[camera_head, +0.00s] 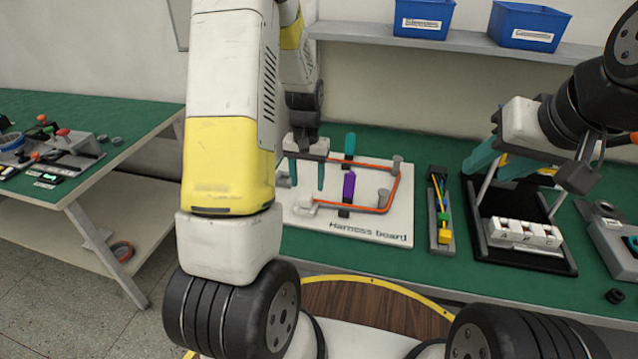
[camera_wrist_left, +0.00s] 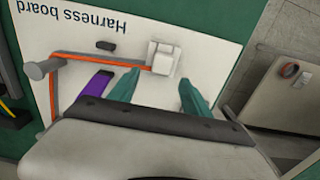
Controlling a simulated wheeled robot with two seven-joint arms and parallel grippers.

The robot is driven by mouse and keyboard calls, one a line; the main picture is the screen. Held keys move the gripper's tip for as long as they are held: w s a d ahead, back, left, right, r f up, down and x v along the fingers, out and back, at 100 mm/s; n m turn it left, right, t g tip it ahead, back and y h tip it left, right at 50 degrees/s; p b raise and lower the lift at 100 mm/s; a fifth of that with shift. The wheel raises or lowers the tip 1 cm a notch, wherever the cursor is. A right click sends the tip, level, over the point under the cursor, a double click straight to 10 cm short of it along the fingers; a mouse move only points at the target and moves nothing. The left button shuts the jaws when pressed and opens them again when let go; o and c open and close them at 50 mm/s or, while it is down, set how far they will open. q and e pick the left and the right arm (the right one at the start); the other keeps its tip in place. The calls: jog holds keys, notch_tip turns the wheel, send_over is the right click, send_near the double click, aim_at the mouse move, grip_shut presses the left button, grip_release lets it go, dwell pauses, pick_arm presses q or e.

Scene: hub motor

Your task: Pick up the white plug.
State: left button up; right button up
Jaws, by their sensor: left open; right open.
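The white plug (camera_head: 303,205) sits on the left part of the harness board (camera_head: 375,226), at the end of an orange cable. In the left wrist view the plug (camera_wrist_left: 162,60) lies just beyond and between the fingertips of my left gripper (camera_wrist_left: 158,85). In the head view my left gripper (camera_head: 306,182), with teal fingers, points down over the board's left side, near the plug. It is open and empty. My right gripper (camera_head: 500,165) is open at the right, above a black rack, partly hidden by its own arm.
A purple clip (camera_head: 348,188) and a teal clip (camera_head: 349,146) stand on the board close to my left gripper. Grey pegs guide the cable. The black rack (camera_head: 545,258) holds white lettered blocks. A narrow tray (camera_head: 434,212) stands between board and rack.

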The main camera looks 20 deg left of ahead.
aim_at(307, 194)
pick_arm(q)
jog(key=f, duration=0.5)
jog(key=shift+s+f, duration=0.1)
jog(key=shift+s, duration=0.1)
grip_shut()
